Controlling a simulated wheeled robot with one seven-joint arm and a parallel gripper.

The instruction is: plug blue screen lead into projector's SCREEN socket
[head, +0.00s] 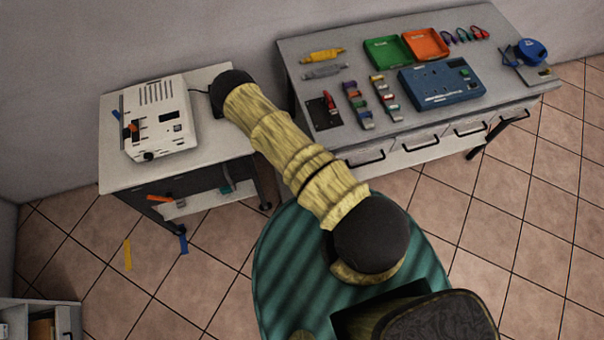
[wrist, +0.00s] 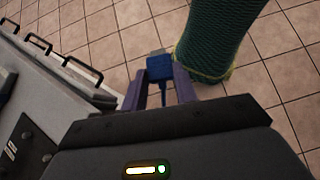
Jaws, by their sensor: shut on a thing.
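In the wrist view my gripper (wrist: 160,75) is shut on a blue plug (wrist: 159,67). The plug lies between the two purple fingers, with a pale tip beyond them and a blue lead trailing back toward the palm. The floor shows behind it, and no socket is near it. In the head view my gripper and the held plug are hidden by my arm. The white projector (head: 163,103) stands on the small table at the left. Its near side has dark openings and small orange and blue pieces; no socket label can be read.
The small table (head: 118,180) has a lower shelf (head: 200,203). A larger grey workbench (head: 310,55) with drawers stands right of it, holding trays (head: 385,53), a blue box (head: 442,83) and several connectors. A yellow strip (head: 128,255) and a blue strip (head: 184,243) show against the tiled floor.

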